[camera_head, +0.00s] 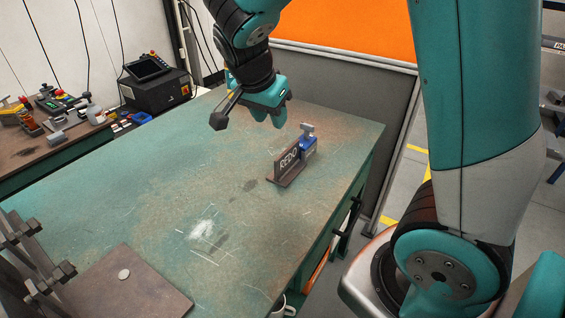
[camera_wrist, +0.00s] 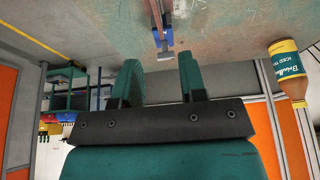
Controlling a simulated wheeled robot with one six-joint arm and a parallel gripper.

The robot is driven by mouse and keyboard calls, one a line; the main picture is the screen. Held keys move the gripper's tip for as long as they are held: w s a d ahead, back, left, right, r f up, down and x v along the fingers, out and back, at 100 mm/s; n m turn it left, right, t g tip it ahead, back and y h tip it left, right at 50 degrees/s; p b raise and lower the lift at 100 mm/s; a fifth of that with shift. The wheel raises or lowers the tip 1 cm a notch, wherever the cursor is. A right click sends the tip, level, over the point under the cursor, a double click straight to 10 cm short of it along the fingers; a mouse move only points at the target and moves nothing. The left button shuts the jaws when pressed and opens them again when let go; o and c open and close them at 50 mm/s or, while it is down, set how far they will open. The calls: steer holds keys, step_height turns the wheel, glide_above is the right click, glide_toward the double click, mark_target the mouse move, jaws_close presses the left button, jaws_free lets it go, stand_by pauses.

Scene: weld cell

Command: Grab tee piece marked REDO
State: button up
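The tee piece (camera_head: 288,163) is a dark brown metal part with a flat base and an upright plate marked REDO in white. It stands upright on the green worktable (camera_head: 190,190), toward its right edge. A blue clamp (camera_head: 309,146) with a grey top is right behind it, seemingly touching it. My gripper (camera_head: 268,117) is above the table, up and left of the tee piece and apart from it. In the wrist view my gripper (camera_wrist: 159,62) is open and empty; the blue clamp (camera_wrist: 163,38) shows beyond the fingers, and only a narrow part of the tee piece shows.
A brown plate (camera_head: 135,285) with a round disc lies at the near left, by dark clamps (camera_head: 35,250). A bottle (camera_wrist: 287,70) stands at the right in the wrist view. A side bench (camera_head: 60,155) with tools is at the left. The table's middle is clear.

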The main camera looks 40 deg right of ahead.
mark_target(287, 150)
steer(key=x, duration=1.4)
steer(key=shift+s+d+f, duration=0.15)
steer(key=shift+d+f, duration=0.15)
steer(key=shift+d, duration=0.1)
steer(key=shift+f+b, duration=0.2)
steer(key=shift+b, duration=0.2)
steer(key=shift+c, duration=0.4)
jaws_close()
stand_by(0.7)
